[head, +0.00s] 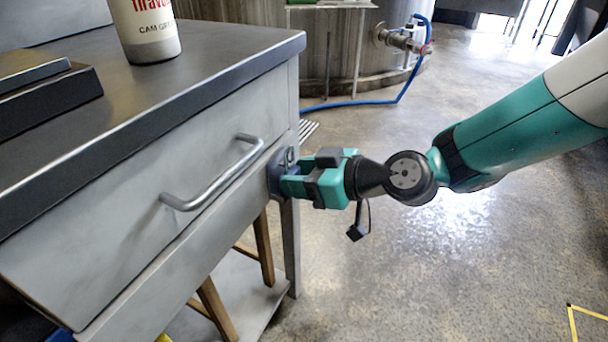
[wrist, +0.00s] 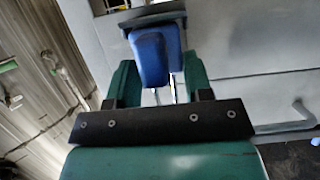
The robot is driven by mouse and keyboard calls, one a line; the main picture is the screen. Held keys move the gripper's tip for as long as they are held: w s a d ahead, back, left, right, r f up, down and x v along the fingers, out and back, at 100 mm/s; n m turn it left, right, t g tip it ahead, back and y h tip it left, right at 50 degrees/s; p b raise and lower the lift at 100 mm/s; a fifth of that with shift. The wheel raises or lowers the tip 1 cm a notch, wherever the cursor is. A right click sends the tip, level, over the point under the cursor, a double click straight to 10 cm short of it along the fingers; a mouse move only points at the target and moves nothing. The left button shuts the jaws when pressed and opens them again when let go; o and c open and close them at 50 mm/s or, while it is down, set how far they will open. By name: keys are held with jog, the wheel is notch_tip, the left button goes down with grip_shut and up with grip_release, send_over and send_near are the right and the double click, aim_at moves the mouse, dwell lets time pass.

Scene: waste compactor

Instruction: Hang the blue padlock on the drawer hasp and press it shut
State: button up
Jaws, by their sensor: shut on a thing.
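The blue padlock (wrist: 152,58) shows in the wrist view between the two green fingers of my gripper (wrist: 160,75). Thin silver metal shows below its blue body. My gripper is shut on the padlock, right up at the drawer hasp. In the head view, the grey hasp (head: 275,172) is at the right end of the drawer (head: 110,230), and my gripper (head: 287,180) reaches it from the right. Only a sliver of blue shows there. A dark piece (wrist: 155,15) lies just beyond the padlock in the wrist view. I cannot tell whether the shackle passes through the hasp.
The drawer's bar handle (head: 212,180) sticks out left of my gripper. A bottle (head: 146,30) stands on the dark counter top (head: 215,60). A blue hose (head: 370,100) runs along the floor behind. The floor to the right is open.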

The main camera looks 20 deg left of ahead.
jog(key=shift+a, duration=0.6)
jog(key=shift+f+b, duration=0.2)
jog(key=shift+b, duration=0.1)
dwell(0.4)
jog(key=o, duration=1)
jog(key=shift+c, duration=0.2)
jog(key=shift+c, duration=0.3)
jog(key=b+v, duration=0.1)
jog(key=v, duration=0.6)
jog(key=shift+d+r, duration=0.1)
